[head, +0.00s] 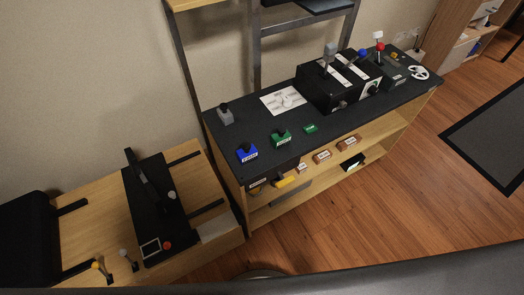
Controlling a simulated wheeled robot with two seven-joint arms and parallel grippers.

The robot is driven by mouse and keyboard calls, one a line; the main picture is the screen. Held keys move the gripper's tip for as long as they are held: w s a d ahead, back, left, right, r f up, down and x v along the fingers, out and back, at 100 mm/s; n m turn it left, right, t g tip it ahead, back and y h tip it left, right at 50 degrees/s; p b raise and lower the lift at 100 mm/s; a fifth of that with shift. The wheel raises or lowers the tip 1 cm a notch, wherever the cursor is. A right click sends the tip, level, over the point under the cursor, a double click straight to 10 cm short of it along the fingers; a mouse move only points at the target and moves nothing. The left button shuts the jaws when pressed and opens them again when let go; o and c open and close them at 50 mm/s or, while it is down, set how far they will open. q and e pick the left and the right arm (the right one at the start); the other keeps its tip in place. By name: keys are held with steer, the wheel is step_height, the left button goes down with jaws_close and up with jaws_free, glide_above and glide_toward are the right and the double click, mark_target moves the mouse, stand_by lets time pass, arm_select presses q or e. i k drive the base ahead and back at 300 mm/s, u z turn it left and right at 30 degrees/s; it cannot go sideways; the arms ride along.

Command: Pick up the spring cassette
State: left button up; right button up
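No thing can be told for sure as the spring cassette; the labels are too small to read. Candidates on the dark worktop are a blue labelled block with a black top (247,152), a green labelled block with a black top (280,138), a small flat green piece (310,128) and a grey block with a black knob (225,115). They stand apart from each other near the left end and front edge. Neither of my grippers is in view.
A black box with levers (328,87) stands on the worktop (240,128), with a white plate (284,100) beside it. Brown labelled blocks (322,156) and a yellow handle (286,181) are along the front. A lower wooden bench (85,222) stands left. Wooden floor (400,190) is clear in front.

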mark_target(248, 152)
steer(key=z, duration=2.15)
steer(key=i, duration=2.75)
steer(key=u, duration=3.5)
